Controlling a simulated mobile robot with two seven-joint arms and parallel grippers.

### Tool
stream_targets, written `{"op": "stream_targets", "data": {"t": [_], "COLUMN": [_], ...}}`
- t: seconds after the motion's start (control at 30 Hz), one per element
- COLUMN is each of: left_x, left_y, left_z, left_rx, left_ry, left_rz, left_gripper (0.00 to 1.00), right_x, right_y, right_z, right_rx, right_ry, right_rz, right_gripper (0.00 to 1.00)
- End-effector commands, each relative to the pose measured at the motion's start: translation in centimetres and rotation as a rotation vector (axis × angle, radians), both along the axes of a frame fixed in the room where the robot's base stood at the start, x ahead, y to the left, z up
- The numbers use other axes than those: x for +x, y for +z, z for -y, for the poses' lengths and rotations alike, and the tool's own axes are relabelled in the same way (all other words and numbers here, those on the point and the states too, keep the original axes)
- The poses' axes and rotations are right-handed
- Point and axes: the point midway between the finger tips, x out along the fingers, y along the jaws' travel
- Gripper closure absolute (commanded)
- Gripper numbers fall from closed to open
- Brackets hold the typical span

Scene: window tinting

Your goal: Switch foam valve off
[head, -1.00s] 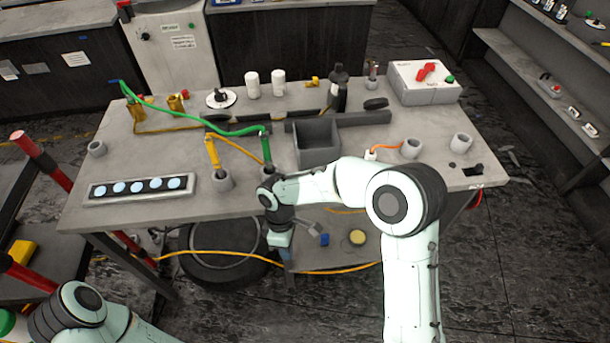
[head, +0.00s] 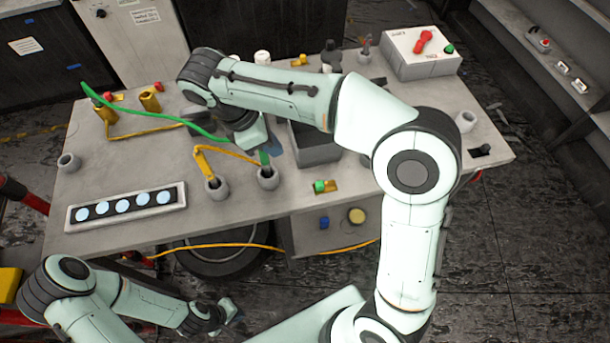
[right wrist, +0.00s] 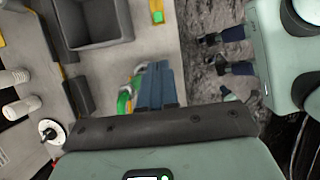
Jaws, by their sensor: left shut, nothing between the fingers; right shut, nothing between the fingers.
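Two brass valves with red tops, one at the back left (head: 105,112) and one beside it (head: 150,101), join a green hose (head: 178,120) and a yellow hose (head: 150,135). No label shows which is the foam valve. A small green piece on a yellow plate (head: 324,187) sits at the front edge; it also shows in the right wrist view (right wrist: 158,17). My right gripper (head: 276,147) is shut and empty over the table by the green nozzle (head: 265,160); its blue fingers (right wrist: 155,85) are together. My left gripper (head: 230,312) is shut, low in front of the table.
A grey open bin (head: 313,150) stands beside my right gripper, and a white box with a red switch (head: 422,55) is at the back right. A light strip (head: 127,207) lies at the front left. A blue button and yellow knob (head: 357,215) are below the front edge.

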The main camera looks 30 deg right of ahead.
Motion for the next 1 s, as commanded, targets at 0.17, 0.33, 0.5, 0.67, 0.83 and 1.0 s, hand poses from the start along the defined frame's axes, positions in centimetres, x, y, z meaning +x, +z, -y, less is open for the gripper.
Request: {"op": "stream_targets", "data": {"t": [0.17,0.33,0.5,0.67,0.83,1.0], "left_x": [0.0,-0.7,-1.6,-2.4,-2.9,-3.3], "left_y": [-0.1,-0.7,-1.9,-2.8,-3.6,-4.2], "left_z": [0.0,0.0,0.0,0.0,0.0,0.0], "left_rx": [0.0,0.0,0.0,0.0,0.0,0.0], "left_ry": [0.0,0.0,0.0,0.0,0.0,0.0], "left_rz": [0.0,-0.007,-0.018,-0.027,-0.032,-0.037], "left_gripper": [1.0,1.0,1.0,1.0,1.0,1.0], "right_x": [0.0,-0.2,-0.6,-0.9,-1.2,-1.5], "right_y": [-0.2,-1.8,-5.1,-8.4,-11.8,-15.0], "right_z": [0.1,0.7,2.0,3.3,4.6,5.9], "right_rx": [0.0,-0.001,-0.002,-0.002,-0.001,-0.001], "right_ry": [-0.001,-0.002,-0.003,-0.003,-0.004,-0.004], "right_rz": [-0.001,-0.004,-0.005,-0.006,-0.005,-0.004], "right_gripper": [1.0,1.0,1.0,1.0,1.0,1.0]}}
